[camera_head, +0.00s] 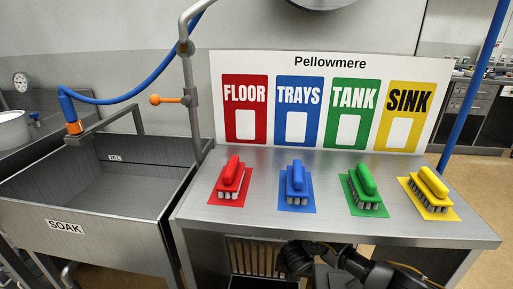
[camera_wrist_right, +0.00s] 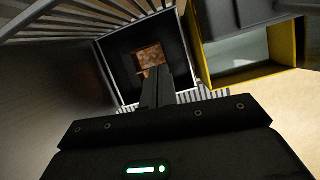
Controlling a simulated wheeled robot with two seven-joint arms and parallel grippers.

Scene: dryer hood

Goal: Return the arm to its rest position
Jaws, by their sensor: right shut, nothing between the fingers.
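My right arm (camera_head: 345,265) shows at the bottom of the head view, in front of the steel table's front edge and below its top. In the right wrist view my right gripper (camera_wrist_right: 158,78) has its fingers together with nothing between them. It points toward a dark open-framed box with a brownish patch (camera_wrist_right: 150,58) in it; I cannot tell what that is. My left arm and gripper are not in view.
On the steel table (camera_head: 330,165) stand red (camera_head: 232,172), blue (camera_head: 296,179), green (camera_head: 364,184) and yellow (camera_head: 432,184) brushes on matching mats. A labelled board (camera_head: 300,62) stands behind. A SOAK sink (camera_head: 90,215) is left. A yellow-edged frame (camera_wrist_right: 200,75) is beside the right gripper.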

